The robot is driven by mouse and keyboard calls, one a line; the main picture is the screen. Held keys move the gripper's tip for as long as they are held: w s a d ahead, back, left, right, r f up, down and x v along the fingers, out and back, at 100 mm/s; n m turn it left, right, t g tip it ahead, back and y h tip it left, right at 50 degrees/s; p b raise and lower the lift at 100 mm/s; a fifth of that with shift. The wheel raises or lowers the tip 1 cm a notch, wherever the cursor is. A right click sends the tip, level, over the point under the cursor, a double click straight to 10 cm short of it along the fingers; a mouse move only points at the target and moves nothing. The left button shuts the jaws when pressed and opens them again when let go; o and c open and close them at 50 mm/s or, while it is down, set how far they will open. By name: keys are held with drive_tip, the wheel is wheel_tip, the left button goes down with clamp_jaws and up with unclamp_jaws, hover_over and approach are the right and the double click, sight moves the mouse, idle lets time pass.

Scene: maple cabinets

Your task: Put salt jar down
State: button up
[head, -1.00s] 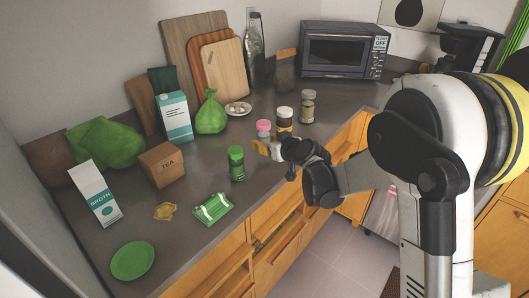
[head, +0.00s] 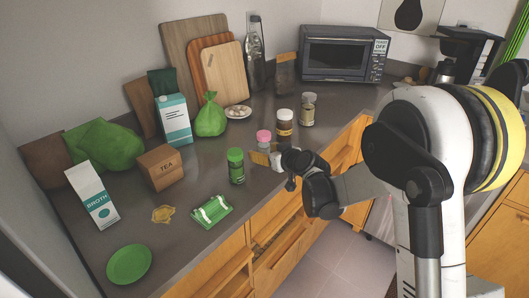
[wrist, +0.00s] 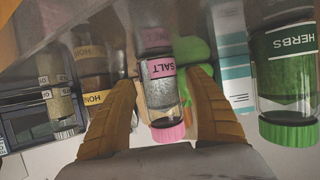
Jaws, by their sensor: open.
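The salt jar is a small clear jar with a pink lid (head: 263,137), among the jars near the counter's front edge. In the wrist view the salt jar (wrist: 158,85) appears lid-down in the picture, between my two yellow fingers. My gripper (head: 262,158) is low at the counter, its fingers open on either side of the jar. Small gaps show between jar and fingers in the wrist view (wrist: 162,112). The jar looks upright on the counter; its base is partly hidden by the fingers in the head view.
A green-lidded herbs jar (head: 236,165) stands left of the salt jar. A honey jar (head: 285,125) and another jar (head: 308,108) stand to the right, close behind my gripper. A green packet (head: 212,210) lies in front-left. The counter's front edge is close.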

drive_tip(key=p+v, duration=0.3)
drive_tip(key=v, duration=0.9)
drive_tip(key=shift+r, duration=0.1)
drive_tip(key=shift+s+r, duration=0.15)
drive_tip(key=shift+s, duration=0.05)
drive_tip(key=s+d+r+m+g+h, duration=0.1)
drive_tip(key=s+d+m+h, duration=0.1)
drive_tip(key=s+d, duration=0.3)
drive_tip(key=s+d+r+m+g+h, duration=0.2)
drive_tip(key=s+d, duration=0.3)
drive_tip(key=s, duration=0.9)
drive_tip(key=s+d+r+m+g+h, duration=0.1)
drive_tip(key=s+d, duration=0.4)
drive_tip(key=s, duration=0.5)
drive_tip(key=shift+d+r+m+h, duration=0.35)
drive_tip(key=shift+m+h, duration=0.45)
drive_tip(key=shift+h, duration=0.4)
